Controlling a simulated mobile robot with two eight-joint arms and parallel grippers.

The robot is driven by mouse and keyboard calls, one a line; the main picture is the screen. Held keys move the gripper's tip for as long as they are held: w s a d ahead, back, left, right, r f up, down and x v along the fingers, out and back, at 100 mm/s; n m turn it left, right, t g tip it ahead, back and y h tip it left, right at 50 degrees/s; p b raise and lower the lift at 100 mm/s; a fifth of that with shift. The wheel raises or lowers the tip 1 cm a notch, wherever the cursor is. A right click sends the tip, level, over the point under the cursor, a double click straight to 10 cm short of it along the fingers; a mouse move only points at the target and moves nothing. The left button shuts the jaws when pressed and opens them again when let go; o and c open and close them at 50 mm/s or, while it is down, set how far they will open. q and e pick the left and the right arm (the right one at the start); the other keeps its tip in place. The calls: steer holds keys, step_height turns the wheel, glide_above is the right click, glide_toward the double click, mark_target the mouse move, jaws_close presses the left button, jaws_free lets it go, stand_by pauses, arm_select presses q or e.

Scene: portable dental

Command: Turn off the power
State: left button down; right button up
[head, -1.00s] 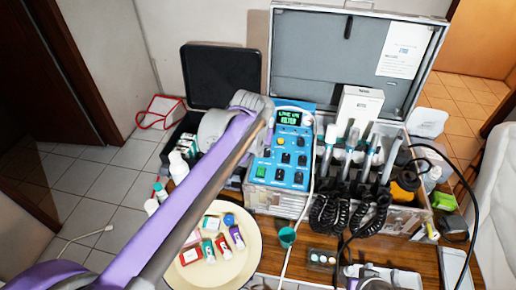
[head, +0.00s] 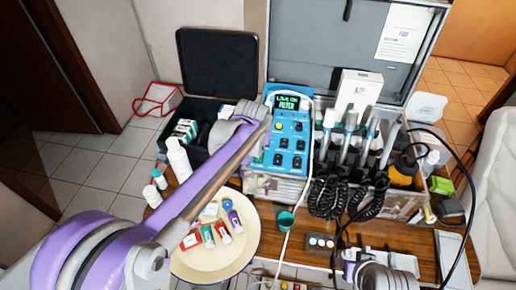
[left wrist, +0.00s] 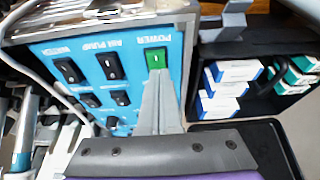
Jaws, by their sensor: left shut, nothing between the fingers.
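The blue control panel (head: 292,135) stands in the open case, its small display (head: 288,102) lit with green text. In the left wrist view the panel (left wrist: 75,48) appears upside down, with several black rocker switches (left wrist: 112,67) and the green power switch (left wrist: 156,58). My left gripper (left wrist: 161,76) is shut and empty, its fingertips at the edge of the green switch. I cannot tell if they touch it.
Dental handpieces (head: 350,135) with coiled black cords stand right of the panel. A black box (head: 205,125) with small cartons lies to its left.

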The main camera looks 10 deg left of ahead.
arm_select(q)
steer(key=shift+s+f, duration=0.1)
steer(key=shift+f, duration=0.1)
steer(key=shift+s+f, duration=0.1)
steer(key=shift+s, duration=0.7)
steer(key=r+p, duration=0.3)
steer(key=r, duration=0.2)
steer(key=shift+s+r, duration=0.2)
steer(key=v, duration=0.9)
steer(key=shift+s, duration=0.3)
steer(key=shift+f, duration=0.15)
